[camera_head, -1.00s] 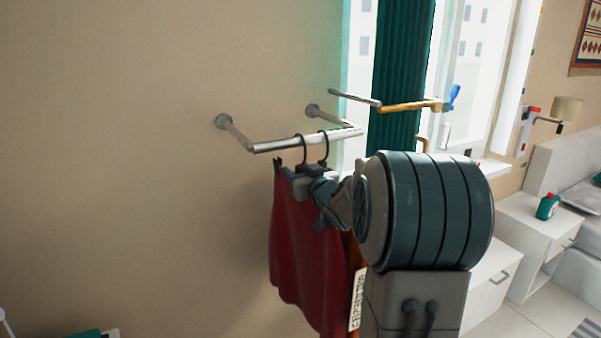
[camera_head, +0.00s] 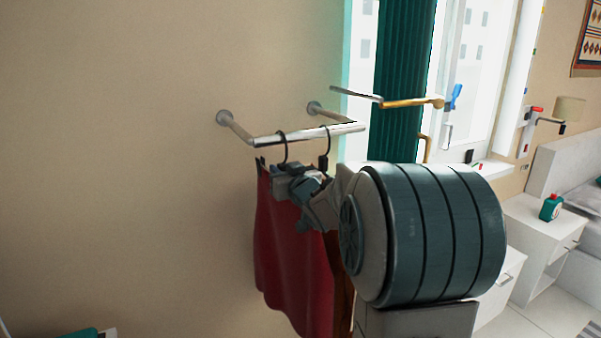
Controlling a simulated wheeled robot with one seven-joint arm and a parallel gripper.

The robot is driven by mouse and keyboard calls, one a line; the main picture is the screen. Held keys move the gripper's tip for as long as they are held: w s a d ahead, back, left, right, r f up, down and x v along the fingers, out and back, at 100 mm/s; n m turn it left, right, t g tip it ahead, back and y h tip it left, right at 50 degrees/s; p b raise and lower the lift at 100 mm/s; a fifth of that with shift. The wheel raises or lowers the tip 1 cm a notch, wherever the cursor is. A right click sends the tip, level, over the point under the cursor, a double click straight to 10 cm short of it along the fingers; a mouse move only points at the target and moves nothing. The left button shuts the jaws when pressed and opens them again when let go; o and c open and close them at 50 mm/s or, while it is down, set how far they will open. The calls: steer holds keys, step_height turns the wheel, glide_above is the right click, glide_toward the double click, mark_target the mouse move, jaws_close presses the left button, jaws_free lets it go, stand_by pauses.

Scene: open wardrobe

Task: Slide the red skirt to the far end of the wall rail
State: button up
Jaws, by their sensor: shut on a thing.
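The red skirt (camera_head: 290,255) hangs by a dark hook from the metal wall rail (camera_head: 310,134). Its hook sits near the rail's left end, close to the left wall bracket. My gripper (camera_head: 290,182) is shut on the top of the skirt's hanger, just below the rail. A second dark hook (camera_head: 326,142) hangs on the rail to the right, with a brown garment (camera_head: 342,300) partly showing behind the skirt. My arm hides most of that garment and the skirt's right side.
A green curtain (camera_head: 403,80) hangs behind. A white nightstand (camera_head: 535,235) with a green bottle (camera_head: 551,207) stands right. The wall on the left is bare.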

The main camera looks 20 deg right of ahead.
steer(key=shift+a+b, duration=0.45)
steer(key=shift+a, duration=0.3)
steer(key=o, duration=0.9)
steer(key=shift+a, duration=0.1)
steer(key=shift+o, duration=0.2)
steer(key=shift+s, duration=0.1)
steer(key=s+b, duration=0.1)
steer(key=s, duration=1.2)
steer(key=shift+s+d, duration=0.3)
steer(key=shift+s, duration=0.05)
